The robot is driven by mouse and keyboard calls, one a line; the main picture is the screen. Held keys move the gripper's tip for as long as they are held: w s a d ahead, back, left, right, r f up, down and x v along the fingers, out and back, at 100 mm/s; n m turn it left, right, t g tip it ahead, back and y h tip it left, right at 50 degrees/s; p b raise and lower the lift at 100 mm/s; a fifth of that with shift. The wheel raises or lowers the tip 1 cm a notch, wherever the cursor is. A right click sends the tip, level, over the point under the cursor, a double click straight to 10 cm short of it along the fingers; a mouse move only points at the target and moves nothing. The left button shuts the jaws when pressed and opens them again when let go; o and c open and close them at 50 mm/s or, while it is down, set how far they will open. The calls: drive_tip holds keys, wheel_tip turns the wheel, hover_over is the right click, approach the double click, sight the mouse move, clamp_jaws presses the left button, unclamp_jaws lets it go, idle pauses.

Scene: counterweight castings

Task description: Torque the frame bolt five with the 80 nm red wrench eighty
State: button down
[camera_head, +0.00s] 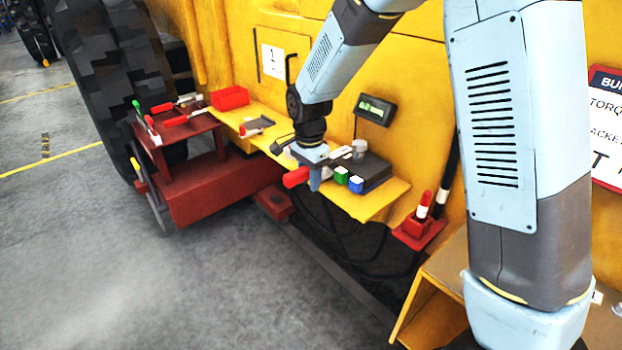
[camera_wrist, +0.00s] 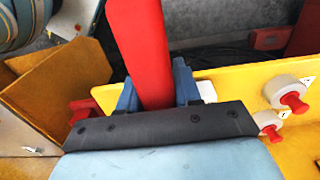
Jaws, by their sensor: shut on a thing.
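My gripper (camera_head: 314,172) is shut on a red bar-like handle (camera_wrist: 138,42), held over the yellow shelf near its front edge. In the wrist view the handle passes between my two blue fingers (camera_wrist: 157,92). In the head view its red end (camera_head: 296,177) sticks out to the left of my gripper. It looks like a red wrench handle; no 80 marking is readable and its head is hidden. Other red-handled tools (camera_head: 176,121) lie on the red stand (camera_head: 205,125) at left. Frame bolt five cannot be made out in either view.
A display (camera_head: 375,109) hangs above. A red holder (camera_head: 420,229) stands at right. The floor at left is clear.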

drive_tip(key=shift+w+a+m, duration=0.65)
drive_tip(key=shift+w+a, duration=0.05)
drive_tip(key=shift+w, duration=0.25)
drive_tip(key=shift+w+a+m, duration=0.65)
drive_tip(key=shift+w, duration=0.25)
idle(1.0)
drive_tip(key=shift+s+d+n, duration=0.6)
drive_tip(key=shift+s, duration=0.2)
drive_tip(key=shift+s+d+n, duration=0.55)
drive_tip(key=shift+s+n, duration=0.05)
drive_tip(key=shift+s, duration=0.15)
idle(1.2)
drive_tip(key=shift+s+d+n, duration=0.6)
drive_tip(key=shift+s+d, duration=0.15)
idle(0.6)
drive_tip(key=shift+r, duration=0.45)
idle(0.6)
